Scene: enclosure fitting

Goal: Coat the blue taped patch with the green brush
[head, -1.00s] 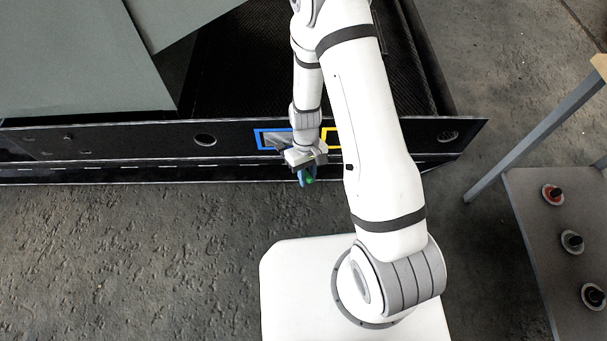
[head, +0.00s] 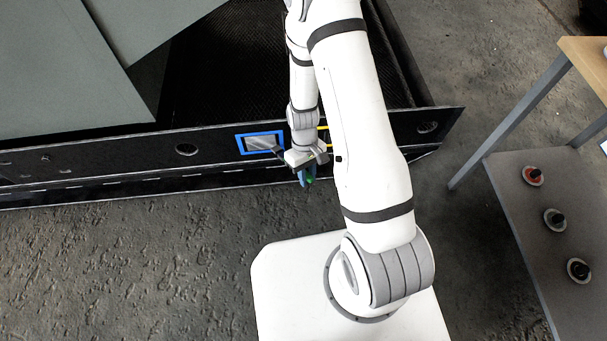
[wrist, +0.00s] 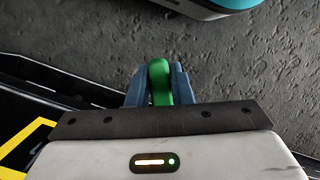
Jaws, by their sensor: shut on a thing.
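The blue taped patch (head: 240,143) is a blue frame around a grey area on the black side panel, in the head view. My gripper (head: 307,178) is just right of the patch and a little lower, in front of the panel. It is shut on the green brush (head: 310,181), whose green handle (wrist: 159,82) shows between the blue fingers in the wrist view. The brush's bristles are hidden in both views. The blue patch is not in the wrist view.
A yellow taped frame (head: 323,134) is right of the blue one, partly behind my arm; yellow tape (wrist: 24,143) also shows in the wrist view. A table (head: 530,215) with several small round pots stands at the right. The floor at the left is clear.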

